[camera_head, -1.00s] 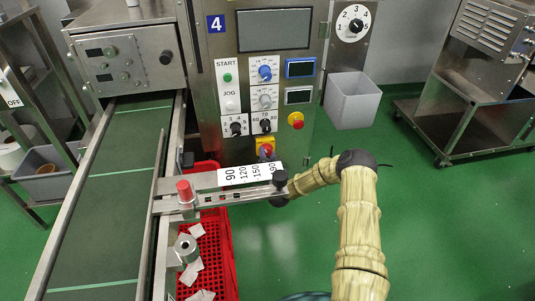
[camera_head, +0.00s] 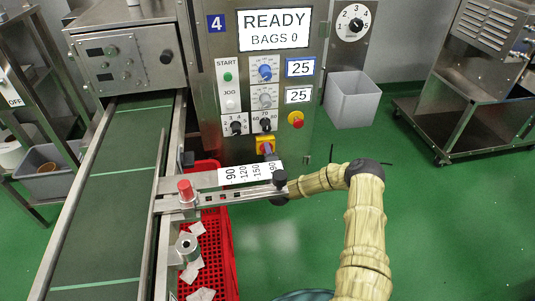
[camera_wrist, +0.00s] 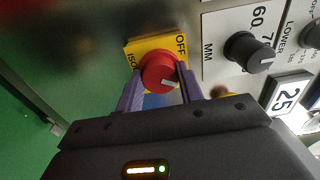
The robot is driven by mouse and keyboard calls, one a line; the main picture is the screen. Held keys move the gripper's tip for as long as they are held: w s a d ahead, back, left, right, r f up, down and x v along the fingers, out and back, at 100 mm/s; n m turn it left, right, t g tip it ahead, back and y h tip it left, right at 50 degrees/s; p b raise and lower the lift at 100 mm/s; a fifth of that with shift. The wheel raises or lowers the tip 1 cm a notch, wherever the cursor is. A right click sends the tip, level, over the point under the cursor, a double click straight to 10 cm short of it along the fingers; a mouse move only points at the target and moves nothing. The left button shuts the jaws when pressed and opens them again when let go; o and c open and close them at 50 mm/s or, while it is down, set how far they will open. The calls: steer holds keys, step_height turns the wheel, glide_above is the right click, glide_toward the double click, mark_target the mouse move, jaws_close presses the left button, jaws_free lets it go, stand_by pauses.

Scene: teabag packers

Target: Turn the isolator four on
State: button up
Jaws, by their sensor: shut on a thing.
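The isolator is a red round knob (camera_wrist: 158,72) on a yellow plate (camera_wrist: 133,47) marked OFF. Its white mark lies at the knob's lower right in the wrist view, away from the OFF lettering. My gripper (camera_wrist: 160,75) has one purple finger on each side of the knob and is shut on it. In the head view, the yellow and red isolator (camera_head: 265,146) sits low on the panel with the blue 4 label (camera_head: 216,23). My gripper is mostly hidden there behind the numbered slide rail. The panel screen (camera_head: 274,30) is lit and reads READY, BAGS 0.
The numbered slide rail (camera_head: 237,175) with a red knob stands in front of the isolator. A red emergency button (camera_head: 296,119) and several dials are close above. A red crate (camera_head: 227,240) lies below the rail. Open green floor (camera_head: 440,220) is at the right.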

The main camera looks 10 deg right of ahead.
steer(key=shift+d+f+m, duration=0.1)
steer(key=shift+m, duration=1.4)
steer(key=o, duration=1)
steer(key=s+p, duration=0.5)
steer(key=s, duration=1.2)
steer(key=shift+s+p, duration=0.25)
steer(key=shift+p, duration=0.05)
